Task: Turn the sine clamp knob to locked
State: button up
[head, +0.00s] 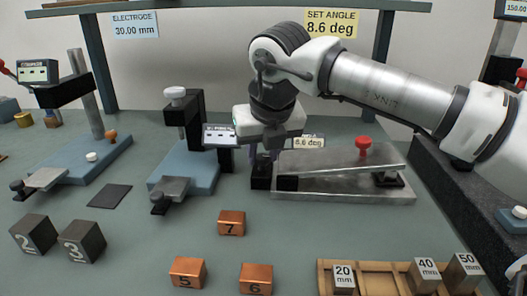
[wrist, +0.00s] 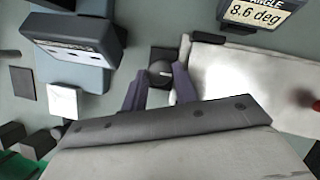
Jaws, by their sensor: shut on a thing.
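The sine plate (head: 340,192) is a silver base with a tilted top plate, in the middle right of the head view. A black block (head: 261,182) stands at its left end. In the wrist view a round dark knob with a light line (wrist: 160,72), which I take for the clamp knob, sits on this block. My gripper (head: 264,156) points down over the block, its purple fingers (wrist: 159,80) on either side of the knob, shut on it. In the head view the fingers largely hide the knob. The locked and unlocked marks cannot be made out.
A small display reading 8.6 deg (head: 308,141) stands behind the plate. A red knob (head: 363,145) rises from the plate's right part. A blue-based gauge stand (head: 205,178) is close on my gripper's left. Copper blocks (head: 231,222) lie in front, with free table between.

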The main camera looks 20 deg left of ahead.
jog(key=o, duration=1)
jog(key=shift+r, duration=0.1)
